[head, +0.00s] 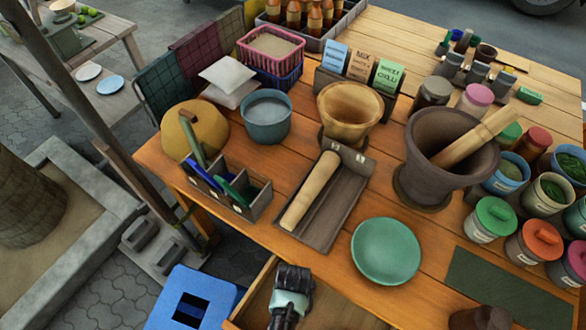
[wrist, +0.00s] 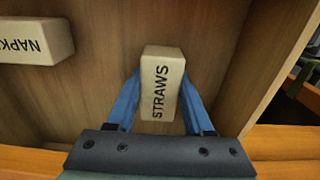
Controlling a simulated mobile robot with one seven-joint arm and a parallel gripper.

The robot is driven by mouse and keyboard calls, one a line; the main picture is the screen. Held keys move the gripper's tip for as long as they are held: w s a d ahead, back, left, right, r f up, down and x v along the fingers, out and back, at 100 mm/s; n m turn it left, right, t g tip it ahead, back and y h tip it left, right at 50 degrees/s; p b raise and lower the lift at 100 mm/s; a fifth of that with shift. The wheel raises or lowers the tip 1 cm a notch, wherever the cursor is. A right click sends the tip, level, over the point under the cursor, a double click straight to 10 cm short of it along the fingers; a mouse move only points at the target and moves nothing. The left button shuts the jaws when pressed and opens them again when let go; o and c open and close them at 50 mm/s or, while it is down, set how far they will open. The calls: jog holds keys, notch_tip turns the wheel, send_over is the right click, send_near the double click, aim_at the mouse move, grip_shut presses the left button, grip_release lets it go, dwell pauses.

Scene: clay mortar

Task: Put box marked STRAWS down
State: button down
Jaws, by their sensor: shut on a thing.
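The box marked STRAWS (wrist: 160,95) is pale, with black lettering, and shows in the wrist view. My gripper (wrist: 161,78) is shut on it, with one blue finger along each side. The box is over the wooden floor of an open drawer (wrist: 100,95); I cannot tell whether it touches that floor. In the head view my arm reaches over the drawer (head: 256,300) at the table's front edge, and the STRAWS box is hidden there.
A second pale box marked NAPK… (wrist: 35,42) lies in the drawer to the left, apart from the STRAWS box. The drawer's side wall (wrist: 262,70) stands close on the right. On the table above are a green plate (head: 386,251) and a tray (head: 345,205) holding a wooden roller.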

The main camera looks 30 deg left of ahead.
jog(key=shift+f, duration=0.1)
jog(key=shift+c, duration=1.4)
grip_release()
